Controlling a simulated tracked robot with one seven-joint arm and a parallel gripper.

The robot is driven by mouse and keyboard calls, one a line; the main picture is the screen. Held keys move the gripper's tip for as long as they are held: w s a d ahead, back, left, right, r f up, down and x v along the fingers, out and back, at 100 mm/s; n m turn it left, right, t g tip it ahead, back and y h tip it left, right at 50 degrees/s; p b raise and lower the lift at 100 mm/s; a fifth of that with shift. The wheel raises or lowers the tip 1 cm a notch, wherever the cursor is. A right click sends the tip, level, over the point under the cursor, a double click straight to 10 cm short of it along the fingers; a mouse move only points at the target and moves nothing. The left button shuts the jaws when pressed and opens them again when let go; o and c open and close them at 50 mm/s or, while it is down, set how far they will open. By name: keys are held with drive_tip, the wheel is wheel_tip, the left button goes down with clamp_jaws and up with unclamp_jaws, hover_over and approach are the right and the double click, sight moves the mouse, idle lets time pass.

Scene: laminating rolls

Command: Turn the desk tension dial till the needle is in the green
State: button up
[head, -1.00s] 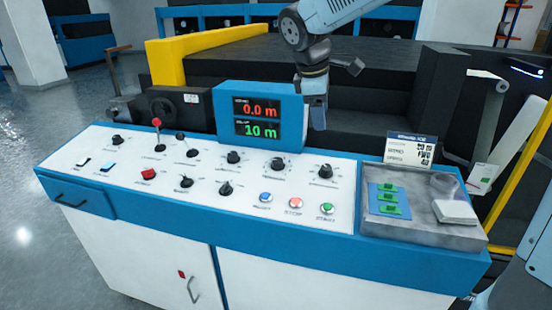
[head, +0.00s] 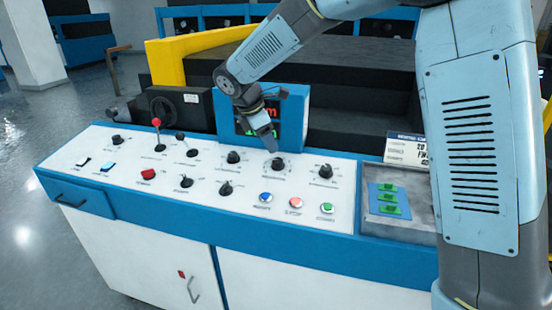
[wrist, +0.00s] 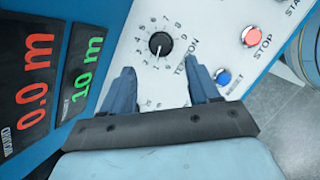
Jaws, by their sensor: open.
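The tension dial (wrist: 160,43) is a round black knob with numbers around it on the white desk panel, with the word TENSION beside it in the wrist view. In the head view the dial (head: 278,164) sits in the back row, just below my gripper (head: 273,146). In the wrist view my gripper (wrist: 162,74) is open and empty, its two fingers apart and short of the dial, which shows beyond their tips. A white mark shows on the knob. I cannot make out a needle or a green zone in either view.
The blue display (head: 244,105) behind the dial is partly hidden by my arm. Blue (head: 265,197), red (head: 295,202) and green (head: 327,208) buttons lie in front. Another black knob (head: 233,157) is left of the dial, and one (head: 326,171) right. A grey tray (head: 370,219) is at the right.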

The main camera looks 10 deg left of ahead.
sight(277, 160)
drive_tip(key=x, duration=0.8)
drive_tip(key=shift+w+d+f, duration=0.1)
drive_tip(key=shift+f, duration=0.25)
drive_tip(key=shift+c, duration=0.4)
drive_tip(key=c, duration=1)
drive_tip(key=shift+o, duration=0.2)
